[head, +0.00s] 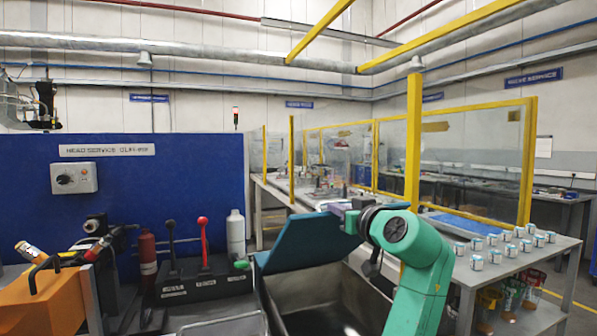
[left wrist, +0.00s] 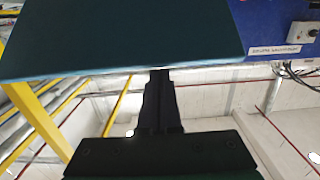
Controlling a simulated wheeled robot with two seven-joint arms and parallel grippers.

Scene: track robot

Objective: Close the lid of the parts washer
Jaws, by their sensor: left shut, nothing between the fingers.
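The parts washer's lid (head: 310,240) is a teal-blue panel, raised and tilted up over the open grey basin (head: 365,285). The lid also fills the upper part of the left wrist view (left wrist: 120,40). My left gripper (head: 347,216) is at the lid's upper right edge in the head view, largely hidden by its own wrist. In the left wrist view its dark fingers (left wrist: 160,78) are together and empty, with their tips at the lid's edge. I cannot tell whether they touch it. My right gripper is not in view.
Left of the basin are a black lever block (head: 205,280) with a red lever, a white bottle (head: 236,235) and an orange case (head: 45,300). A blue panel (head: 190,190) stands behind. A grey table (head: 520,258) with several small jars is at right.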

